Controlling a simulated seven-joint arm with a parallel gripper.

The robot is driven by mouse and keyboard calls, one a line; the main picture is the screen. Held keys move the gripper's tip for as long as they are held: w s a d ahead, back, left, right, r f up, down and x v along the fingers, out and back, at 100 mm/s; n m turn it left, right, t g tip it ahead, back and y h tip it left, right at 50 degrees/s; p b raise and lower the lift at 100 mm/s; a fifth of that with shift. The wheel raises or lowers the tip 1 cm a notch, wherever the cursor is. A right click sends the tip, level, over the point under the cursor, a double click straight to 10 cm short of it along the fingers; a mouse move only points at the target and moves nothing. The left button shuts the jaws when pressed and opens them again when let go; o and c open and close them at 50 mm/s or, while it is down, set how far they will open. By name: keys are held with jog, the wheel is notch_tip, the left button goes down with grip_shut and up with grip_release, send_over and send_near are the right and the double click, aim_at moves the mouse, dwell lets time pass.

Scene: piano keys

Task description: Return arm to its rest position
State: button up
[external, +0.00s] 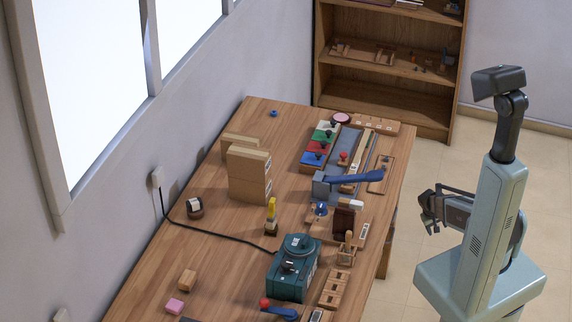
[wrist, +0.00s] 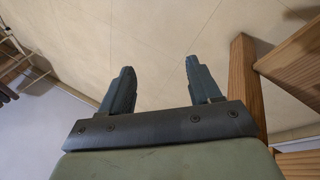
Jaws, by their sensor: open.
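My gripper (external: 430,213) is at the right in the external view, folded close beside my body and off the right edge of the table. In the wrist view my gripper (wrist: 158,78) shows its two dark fingers well apart with nothing between them. Beyond the fingers is bare tiled floor. The wooden table (external: 235,220) stands to the left of my gripper, and my gripper touches nothing on it. In the wrist view a wooden leg (wrist: 245,85) rises close to the right of the fingers.
The table holds a teal machine (external: 292,268), cardboard-coloured boxes (external: 248,175), a blue lever (external: 352,178), coloured blocks (external: 318,146) and several small items. A wooden shelf (external: 385,95) stands at the back. The floor (external: 405,255) between table and body is clear.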

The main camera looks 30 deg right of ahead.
jog(key=s+a+f+n+g+y, duration=0.1)
jog(key=s+a+g+y, duration=0.1)
jog(key=s+a, duration=1)
jog(key=s+a+f+n+g+y, duration=0.1)
jog(key=s+a+g, duration=0.4)
jog(key=s+a, duration=0.8)
jog(key=s+y, duration=0.1)
jog(key=s, duration=0.5)
jog(key=shift+s+y, duration=0.3)
jog(key=shift+s, duration=0.05)
jog(key=shift+f, duration=0.1)
